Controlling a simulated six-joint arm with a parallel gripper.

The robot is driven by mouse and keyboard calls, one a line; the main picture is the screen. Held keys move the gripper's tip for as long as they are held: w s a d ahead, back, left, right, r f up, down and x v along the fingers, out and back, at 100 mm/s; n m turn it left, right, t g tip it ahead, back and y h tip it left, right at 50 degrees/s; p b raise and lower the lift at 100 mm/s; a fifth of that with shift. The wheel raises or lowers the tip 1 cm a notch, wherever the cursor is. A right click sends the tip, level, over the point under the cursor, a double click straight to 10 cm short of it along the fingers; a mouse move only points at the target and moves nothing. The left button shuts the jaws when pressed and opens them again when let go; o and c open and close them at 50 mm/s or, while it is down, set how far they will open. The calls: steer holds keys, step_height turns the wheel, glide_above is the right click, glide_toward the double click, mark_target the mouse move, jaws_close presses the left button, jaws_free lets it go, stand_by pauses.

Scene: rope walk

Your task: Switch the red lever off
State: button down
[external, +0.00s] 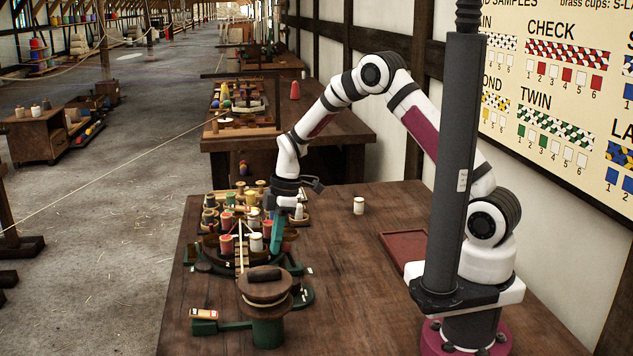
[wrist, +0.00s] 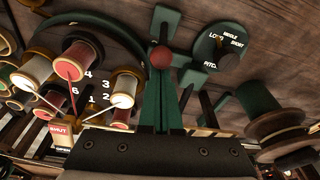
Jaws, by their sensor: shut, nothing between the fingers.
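A round red knob (wrist: 161,57), which looks like the end of the red lever, shows in the wrist view just beyond my fingertips. A dark green bracket (wrist: 165,20) lies behind it. Most of the lever's stem is hidden, so I cannot tell which way it is set. My gripper (wrist: 161,75) is shut and empty, its teal fingers pressed together and pointing at the knob. I cannot tell whether they touch it. In the external view my gripper (external: 275,248) points down beside the spool rack, and the lever is not clearly visible there.
Spools of thread (wrist: 82,55) crowd the left of the wrist view, by a numbered plate. A pitch dial (wrist: 225,45) and a wooden-topped green capstan (external: 266,290) stand close by. A white spool (external: 359,205) and a red tray (external: 402,246) sit on the clearer right tabletop.

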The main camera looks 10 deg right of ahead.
steer(key=shift+d+r, duration=0.25)
steer(key=shift+d, duration=0.3)
steer(key=shift+d+r, duration=0.25)
steer(key=shift+d, duration=1.6)
steer(key=shift+d+f, duration=0.15)
steer(key=shift+d, duration=0.6)
steer(key=a+r, duration=0.3)
steer(key=a, duration=0.1)
steer(key=d+r, duration=0.5)
steer(key=d, duration=0.2)
steer(key=shift+s+d+r, duration=0.15)
steer(key=shift+d+r, duration=0.1)
steer(key=shift+r, duration=0.1)
